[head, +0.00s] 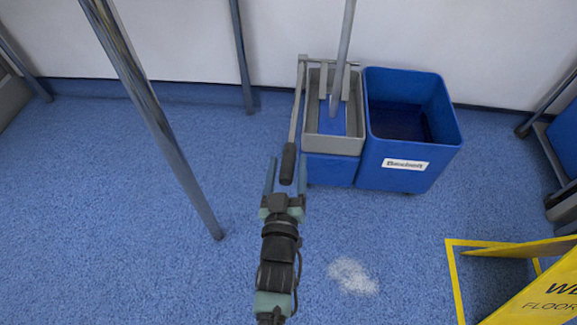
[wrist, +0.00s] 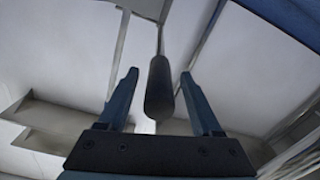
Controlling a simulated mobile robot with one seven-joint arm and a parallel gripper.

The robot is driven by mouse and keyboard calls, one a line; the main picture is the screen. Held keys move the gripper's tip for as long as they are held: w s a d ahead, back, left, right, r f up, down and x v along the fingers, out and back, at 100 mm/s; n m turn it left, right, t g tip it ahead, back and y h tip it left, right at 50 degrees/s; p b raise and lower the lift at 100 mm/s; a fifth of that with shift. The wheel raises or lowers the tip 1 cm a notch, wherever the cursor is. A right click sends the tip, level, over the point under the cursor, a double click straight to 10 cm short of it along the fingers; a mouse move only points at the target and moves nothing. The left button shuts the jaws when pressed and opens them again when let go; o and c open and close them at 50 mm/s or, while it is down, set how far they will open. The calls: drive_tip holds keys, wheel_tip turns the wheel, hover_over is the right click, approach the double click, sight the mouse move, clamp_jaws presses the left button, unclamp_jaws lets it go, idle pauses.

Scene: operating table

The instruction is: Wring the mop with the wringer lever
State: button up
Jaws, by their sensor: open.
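The wringer lever (head: 293,125) is a thin grey bar with a dark grip (head: 288,163) at its lower end, on the left side of the grey wringer (head: 334,144). The mop handle (head: 345,45) rises from inside the wringer; the mop head is not clearly visible. My gripper (head: 287,173) is open, its two fingers on either side of the dark grip in the head view. In the wrist view the grip (wrist: 159,90) shows between the spread fingers (wrist: 158,88), with a gap on each side. I cannot tell how deep it sits between them.
The wringer sits on a blue bucket joined to a larger blue bucket (head: 420,150) on the right. A yellow floor sign (head: 540,300) stands at lower right. A metal pole (head: 160,110) rises at left. A pale patch (head: 352,276) lies on the blue floor.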

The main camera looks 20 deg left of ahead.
drive_tip(key=shift+x, duration=0.9)
drive_tip(key=shift+c, duration=0.2)
clamp_jaws()
idle(0.7)
